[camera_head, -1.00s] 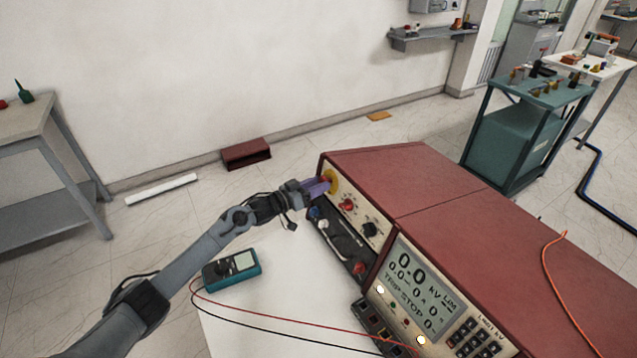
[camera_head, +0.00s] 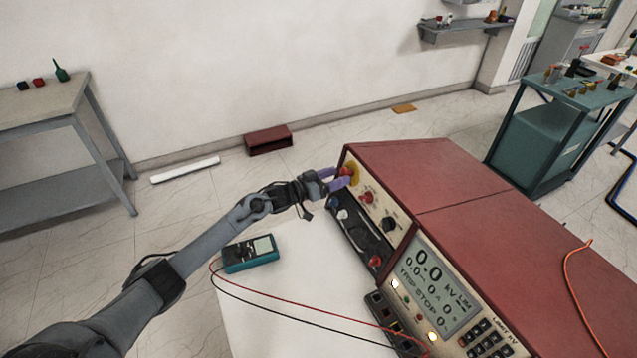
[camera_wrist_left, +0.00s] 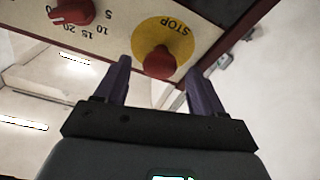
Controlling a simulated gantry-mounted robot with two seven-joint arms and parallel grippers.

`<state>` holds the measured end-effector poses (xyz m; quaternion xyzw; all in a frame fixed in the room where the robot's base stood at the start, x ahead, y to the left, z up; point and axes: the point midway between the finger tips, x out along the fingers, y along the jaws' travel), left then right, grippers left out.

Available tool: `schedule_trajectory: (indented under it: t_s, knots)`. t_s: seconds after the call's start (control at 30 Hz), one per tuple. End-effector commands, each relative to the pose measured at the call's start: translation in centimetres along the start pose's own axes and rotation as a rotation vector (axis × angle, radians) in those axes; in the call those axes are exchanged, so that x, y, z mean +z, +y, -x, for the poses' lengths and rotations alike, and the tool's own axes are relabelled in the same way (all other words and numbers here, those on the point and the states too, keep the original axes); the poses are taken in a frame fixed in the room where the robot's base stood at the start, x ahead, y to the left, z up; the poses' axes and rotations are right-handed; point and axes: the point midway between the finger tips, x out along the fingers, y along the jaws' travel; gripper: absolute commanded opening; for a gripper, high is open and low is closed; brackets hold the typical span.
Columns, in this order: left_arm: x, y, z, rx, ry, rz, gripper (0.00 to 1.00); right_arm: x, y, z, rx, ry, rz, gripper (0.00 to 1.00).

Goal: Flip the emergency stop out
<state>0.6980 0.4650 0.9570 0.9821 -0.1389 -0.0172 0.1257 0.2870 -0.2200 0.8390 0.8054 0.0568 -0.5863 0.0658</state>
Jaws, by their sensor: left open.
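The emergency stop is a red knob (camera_wrist_left: 159,63) on a round yellow plate marked STOP (camera_wrist_left: 177,38) in the left wrist view. It sits at the upper left of the red transformer test unit's front panel, and its yellow plate (camera_head: 354,172) shows in the head view. My left gripper (camera_head: 341,177) is open at the knob. In the left wrist view its two purple fingers (camera_wrist_left: 160,82) stand on either side of the knob, with a gap on each side. Whether they touch it cannot be told. My right gripper is not in view.
A red dial (camera_wrist_left: 72,12) is beside the stop on the panel. The red unit (camera_head: 430,165) fills the right of the white table (camera_head: 265,300). A teal multimeter (camera_head: 250,254) with red and black leads lies below my left arm. A teal cart (camera_head: 550,135) stands behind.

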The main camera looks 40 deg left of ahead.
Motion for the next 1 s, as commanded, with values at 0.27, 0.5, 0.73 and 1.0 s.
schedule_trajectory:
  t_s: [0.27,0.5,0.73,1.0]
  knots:
    - [0.0,0.0,3.6,-0.001,-0.003,0.0,0.69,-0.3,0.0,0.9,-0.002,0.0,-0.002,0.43]
    - [0.0,0.0,7.2,0.0,-0.003,-0.001,0.69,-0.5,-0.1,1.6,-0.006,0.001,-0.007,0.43]
    - [0.0,0.1,9.5,0.001,-0.001,0.0,0.69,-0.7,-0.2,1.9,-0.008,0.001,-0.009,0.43]
    - [-0.1,0.1,10.2,0.001,0.0,-0.001,0.69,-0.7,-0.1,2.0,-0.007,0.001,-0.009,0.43]
